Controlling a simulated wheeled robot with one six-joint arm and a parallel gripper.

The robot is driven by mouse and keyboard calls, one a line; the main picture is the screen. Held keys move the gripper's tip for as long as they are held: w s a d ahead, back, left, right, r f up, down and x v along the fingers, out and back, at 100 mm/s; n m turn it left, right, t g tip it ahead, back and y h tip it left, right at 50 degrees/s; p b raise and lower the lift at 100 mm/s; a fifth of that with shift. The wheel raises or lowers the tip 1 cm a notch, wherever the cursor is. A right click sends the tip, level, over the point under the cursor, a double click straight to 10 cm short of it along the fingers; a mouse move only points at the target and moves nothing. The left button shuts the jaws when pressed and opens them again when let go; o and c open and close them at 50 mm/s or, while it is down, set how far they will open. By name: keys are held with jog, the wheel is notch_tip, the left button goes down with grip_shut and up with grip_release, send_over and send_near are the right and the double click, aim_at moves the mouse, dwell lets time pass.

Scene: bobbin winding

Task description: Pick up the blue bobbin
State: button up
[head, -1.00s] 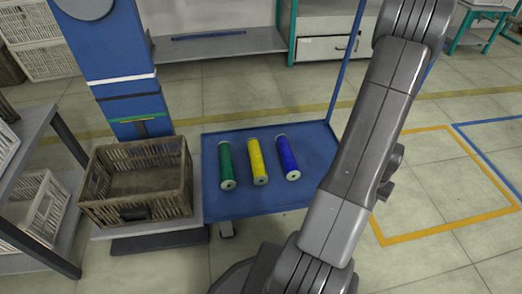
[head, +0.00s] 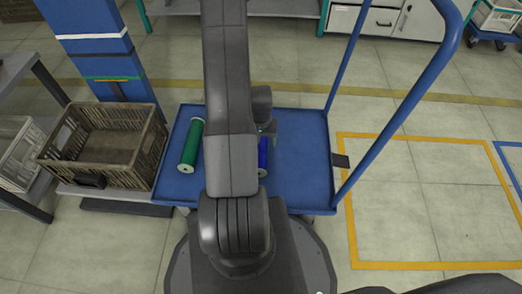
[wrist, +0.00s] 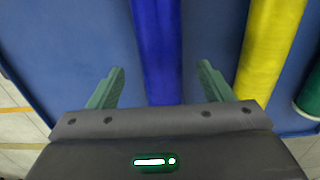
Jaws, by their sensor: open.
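The blue bobbin (wrist: 158,50) lies on the blue cart (head: 305,165). In the head view only a part of the blue bobbin (head: 263,156) shows beside my arm. In the wrist view my gripper (wrist: 160,85) is open, with one green finger on each side of the blue bobbin and gaps between. The bobbin's near end is hidden behind the gripper body. The fingers look apart from it; I cannot tell their height above the cart. In the head view my gripper is hidden behind my arm.
The yellow bobbin (wrist: 270,45) lies right of my gripper in the wrist view, and the green bobbin (head: 191,145) lies farther along. A brown crate (head: 125,150) stands left of the cart. The cart's blue handle (head: 405,110) rises on the right.

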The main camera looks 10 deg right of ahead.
jog(key=f+b, duration=0.1)
jog(key=f, duration=0.1)
jog(key=w+f+b, duration=0.1)
jog(key=f, duration=0.2)
jog(key=shift+f, duration=0.15)
jog(key=c, duration=1.2)
